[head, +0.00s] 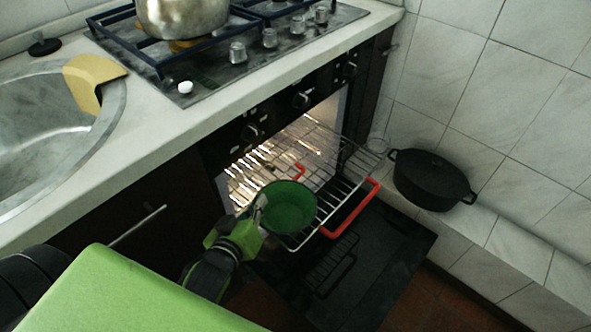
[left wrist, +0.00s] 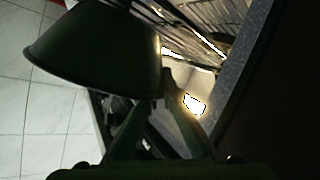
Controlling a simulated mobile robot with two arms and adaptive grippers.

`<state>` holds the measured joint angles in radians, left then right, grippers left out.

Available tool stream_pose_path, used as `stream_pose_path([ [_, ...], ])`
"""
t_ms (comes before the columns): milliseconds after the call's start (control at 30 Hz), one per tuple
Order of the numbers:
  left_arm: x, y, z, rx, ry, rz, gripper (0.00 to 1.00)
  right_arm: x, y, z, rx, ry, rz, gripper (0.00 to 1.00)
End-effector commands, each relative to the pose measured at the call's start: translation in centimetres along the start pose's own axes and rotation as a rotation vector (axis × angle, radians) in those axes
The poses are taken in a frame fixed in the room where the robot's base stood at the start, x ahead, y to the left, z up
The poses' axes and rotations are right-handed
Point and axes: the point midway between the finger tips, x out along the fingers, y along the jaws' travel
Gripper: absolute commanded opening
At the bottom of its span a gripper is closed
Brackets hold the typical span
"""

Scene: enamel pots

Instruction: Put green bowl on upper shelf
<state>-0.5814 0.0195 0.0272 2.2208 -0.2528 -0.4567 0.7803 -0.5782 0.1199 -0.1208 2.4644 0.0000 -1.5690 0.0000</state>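My left gripper (head: 261,209) is at the bowl's left rim. In the left wrist view the bowl (left wrist: 95,55) looks dark and tilted, and the fingers (left wrist: 163,95) close in on its rim. A second red piece (head: 299,170) shows further inside the lit oven. My right gripper is not in view.
The oven door (head: 372,262) is folded down below the shelf. A black lidded pot (head: 433,180) stands on the tiled ledge at right. The counter with a sink (head: 45,125) and a hob with a metal pot (head: 182,15) is above and left.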

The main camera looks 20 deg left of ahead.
Motion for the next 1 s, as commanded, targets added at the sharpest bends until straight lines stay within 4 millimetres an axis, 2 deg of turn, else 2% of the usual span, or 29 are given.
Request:
stream_pose_path([
  [167,1.9,0.4,-0.5,-0.001,0.008,0.001,0.0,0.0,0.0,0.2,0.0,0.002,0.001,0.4],
  [533,9.7,1.7,-3.2,0.0,0.008,0.0,0.0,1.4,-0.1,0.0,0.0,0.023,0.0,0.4],
  [567,10.3,1.8,-3.4,0.0,0.007,-0.001,0.0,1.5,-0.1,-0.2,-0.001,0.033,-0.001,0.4],
  [600,11.1,1.9,-3.7,0.001,0.007,-0.001,0.0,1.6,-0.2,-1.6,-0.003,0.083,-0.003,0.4],
  [700,12.6,2.1,-4.2,0.0,0.006,-0.002,0.0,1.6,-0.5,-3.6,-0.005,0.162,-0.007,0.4],
  [1000,14.6,2.5,-4.9,-0.001,0.005,-0.002,0.0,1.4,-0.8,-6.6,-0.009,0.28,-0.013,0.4],
])
